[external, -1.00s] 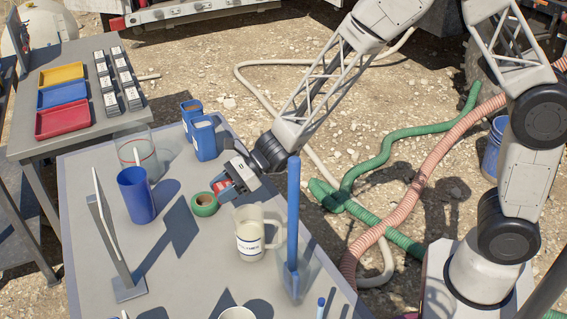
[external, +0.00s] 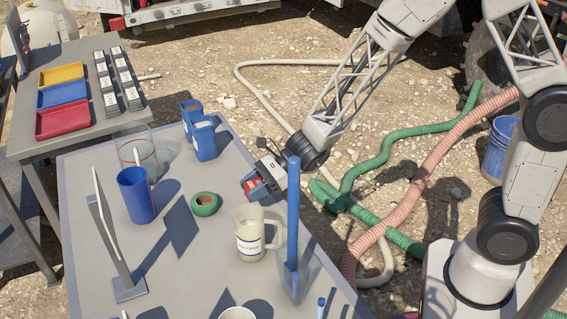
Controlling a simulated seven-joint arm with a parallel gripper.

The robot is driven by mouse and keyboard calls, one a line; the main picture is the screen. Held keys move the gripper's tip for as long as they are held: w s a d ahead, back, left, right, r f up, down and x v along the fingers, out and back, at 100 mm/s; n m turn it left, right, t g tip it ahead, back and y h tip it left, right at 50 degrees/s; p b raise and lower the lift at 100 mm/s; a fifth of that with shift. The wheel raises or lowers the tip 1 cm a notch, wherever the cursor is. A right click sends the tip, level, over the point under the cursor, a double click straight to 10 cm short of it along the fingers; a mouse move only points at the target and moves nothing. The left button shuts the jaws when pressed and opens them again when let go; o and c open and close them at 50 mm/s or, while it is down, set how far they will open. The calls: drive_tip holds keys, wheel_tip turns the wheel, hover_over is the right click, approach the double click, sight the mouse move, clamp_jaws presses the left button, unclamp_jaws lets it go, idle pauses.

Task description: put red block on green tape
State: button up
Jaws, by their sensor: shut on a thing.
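My gripper (external: 258,182) is shut on the red block (external: 252,186), of which only a small part shows between the jaws. It holds the block near the right edge of the grey table, to the right of and a little above the green tape in the picture. The green tape (external: 204,204) is a roll lying flat on the table with its brown inner hole facing up. The block and the tape are apart.
Blue containers (external: 204,138), a blue cup (external: 137,196) and a glass jar (external: 138,147) stand farther left. A grey upright panel (external: 107,235) stands at the left.

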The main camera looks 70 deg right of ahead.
hover_over(201, 201)
drive_tip(key=shift+f, duration=0.7)
drive_tip(key=shift+f, duration=0.1)
drive_tip(key=shift+s+f, duration=0.1)
drive_tip(key=shift+f, duration=1.6)
drive_tip(key=shift+f, duration=0.15)
drive_tip(key=o, duration=0.9)
drive_tip(key=shift+r, duration=0.2)
drive_tip(key=shift+v, duration=6)
